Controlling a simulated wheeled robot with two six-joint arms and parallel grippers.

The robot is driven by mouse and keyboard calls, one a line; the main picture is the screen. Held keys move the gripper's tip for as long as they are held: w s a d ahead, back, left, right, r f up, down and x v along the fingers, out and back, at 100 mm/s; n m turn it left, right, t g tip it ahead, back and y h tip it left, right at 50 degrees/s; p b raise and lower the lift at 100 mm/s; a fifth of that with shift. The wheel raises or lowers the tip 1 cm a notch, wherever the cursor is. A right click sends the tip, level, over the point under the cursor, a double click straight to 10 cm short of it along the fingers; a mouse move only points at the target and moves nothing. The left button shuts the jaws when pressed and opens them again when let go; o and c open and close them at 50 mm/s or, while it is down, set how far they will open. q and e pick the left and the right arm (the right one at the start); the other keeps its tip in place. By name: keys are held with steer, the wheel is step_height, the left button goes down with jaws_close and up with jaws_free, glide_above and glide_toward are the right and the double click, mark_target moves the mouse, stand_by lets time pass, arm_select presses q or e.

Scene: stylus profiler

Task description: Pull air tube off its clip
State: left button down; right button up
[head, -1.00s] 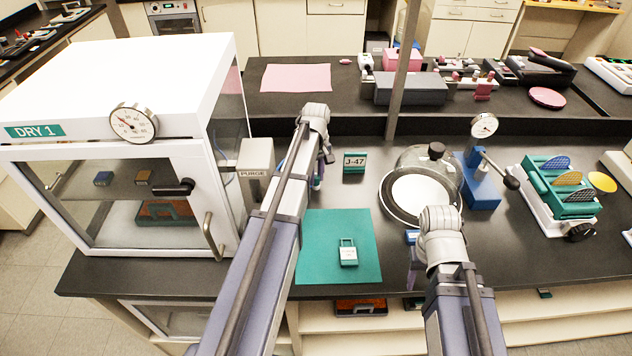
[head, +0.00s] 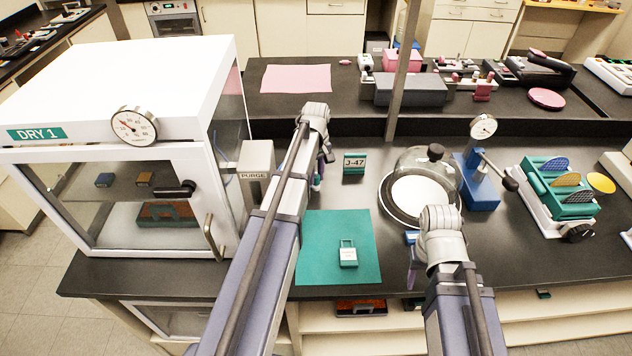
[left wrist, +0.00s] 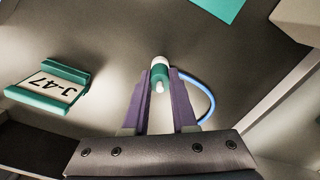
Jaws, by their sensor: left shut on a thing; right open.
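The air tube (left wrist: 211,102) is a thin blue hose that curves to the right of the fingers in the left wrist view. Its end is a teal and white fitting (left wrist: 160,72) between the fingertips. My left gripper (left wrist: 160,82) is shut on this fitting. In the head view my left gripper (head: 318,182) is mostly hidden behind its own arm, just right of the grey PURGE box (head: 256,160). I cannot make out the clip in either view. My right gripper (head: 415,268) is open, low beside the round plate, and partly hidden by its wrist.
The white DRY 1 cabinet (head: 120,80) stands at the left. The J-47 sign (head: 354,163) stands right of my left gripper. A teal mat (head: 315,262) bears a padlock-shaped tag (head: 348,256). A glass dome (head: 418,165) and blue gauge stand (head: 478,190) stand to the right.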

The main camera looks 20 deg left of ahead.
mark_target(316, 175)
arm_select(q)
steer(key=shift+r+p, duration=0.3)
steer(key=shift+r, duration=0.1)
arm_select(e)
steer(key=shift+r, duration=0.35)
arm_select(q)
steer(key=shift+r+p, duration=1.6)
arm_select(e)
steer(key=shift+r, duration=1.65)
arm_select(q)
step_height(316, 175, up, 5)
steer(key=p, duration=0.5)
steer(key=shift+r, duration=0.1)
arm_select(e)
step_height(316, 175, up, 5)
steer(key=shift+f, duration=0.1)
